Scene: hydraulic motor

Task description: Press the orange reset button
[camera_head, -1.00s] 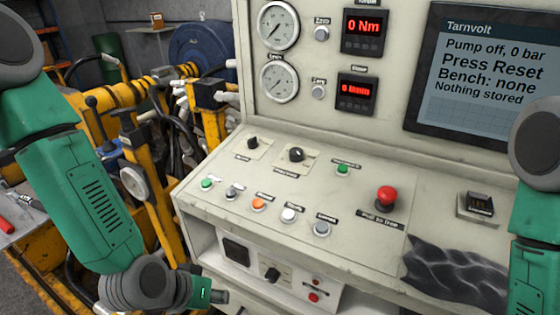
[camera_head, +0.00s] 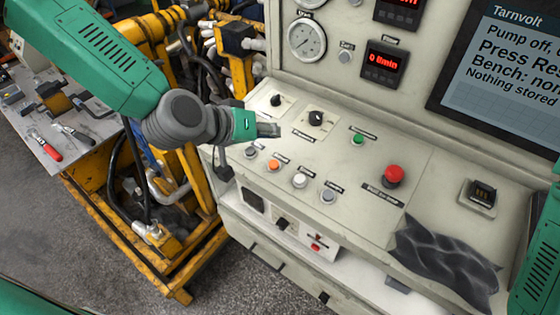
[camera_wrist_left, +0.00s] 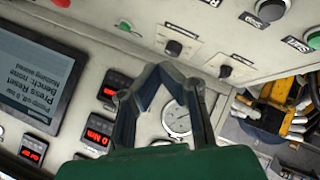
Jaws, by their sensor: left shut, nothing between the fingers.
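The orange button (camera_head: 273,164) sits in the front row of buttons on the sloped cream panel, between a grey button (camera_head: 250,151) and a white button (camera_head: 299,180). It is uncovered in the head view. I cannot make out the orange button in the left wrist view. My left gripper (camera_head: 270,130) is above the left part of the panel, a little behind the orange button in the picture and apart from it. In the left wrist view the same gripper (camera_wrist_left: 165,70) is shut and empty. My right gripper is out of view.
A red mushroom button (camera_head: 393,175), a green button (camera_head: 358,139) and black knobs (camera_head: 316,119) stand on the panel. A screen (camera_head: 510,70) shows "Press Reset". Black crumpled cloth (camera_head: 445,258) lies at front right. Yellow machinery (camera_head: 130,240) stands left.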

